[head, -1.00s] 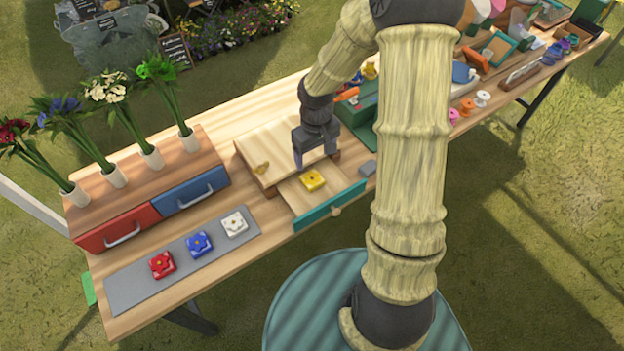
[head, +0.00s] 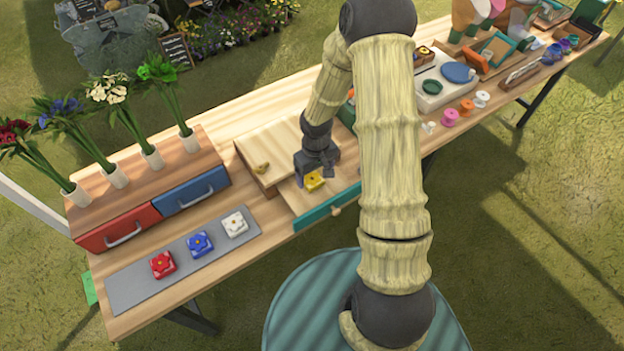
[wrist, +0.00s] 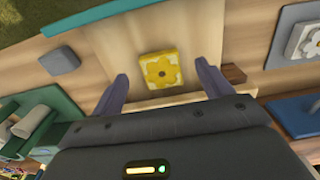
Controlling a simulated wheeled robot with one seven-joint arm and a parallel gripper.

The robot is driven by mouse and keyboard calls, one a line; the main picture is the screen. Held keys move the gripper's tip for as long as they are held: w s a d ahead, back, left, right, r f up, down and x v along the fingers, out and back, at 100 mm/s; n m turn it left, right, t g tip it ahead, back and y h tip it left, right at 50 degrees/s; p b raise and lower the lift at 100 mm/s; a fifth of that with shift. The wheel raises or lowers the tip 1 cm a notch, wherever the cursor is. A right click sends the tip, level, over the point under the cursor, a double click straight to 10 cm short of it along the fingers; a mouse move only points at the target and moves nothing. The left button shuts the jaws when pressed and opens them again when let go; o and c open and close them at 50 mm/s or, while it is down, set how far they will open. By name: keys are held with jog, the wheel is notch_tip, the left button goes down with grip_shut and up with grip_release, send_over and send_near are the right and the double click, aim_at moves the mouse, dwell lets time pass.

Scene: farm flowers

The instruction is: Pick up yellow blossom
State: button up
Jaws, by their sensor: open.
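The yellow blossom (head: 313,181) is a small square block with a flower on top. It lies in the open drawer (head: 306,205), which has a teal front (head: 328,208). In the wrist view the blossom (wrist: 160,68) sits ahead of my gripper (wrist: 165,84), roughly centred between its two fingers. The fingers are apart, with nothing held between them. In the head view my gripper (head: 315,172) is over the drawer, close to the blossom and partly covering it. I cannot tell the exact height of the fingertips above it.
Red (head: 163,264), blue (head: 199,243) and white (head: 235,223) blossoms lie on a grey mat (head: 130,289) to the left. A wooden box (head: 270,146) stands behind the drawer. A grey block (wrist: 61,60) shows in the wrist view.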

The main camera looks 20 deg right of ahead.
aim_at(315, 183)
jog(key=shift+w+f, duration=0.1)
jog(key=shift+f, duration=1.9)
jog(key=c, duration=1.1)
jog(key=shift+o, duration=0.2)
jog(key=shift+r, duration=0.1)
notch_tip(315, 183, up, 10)
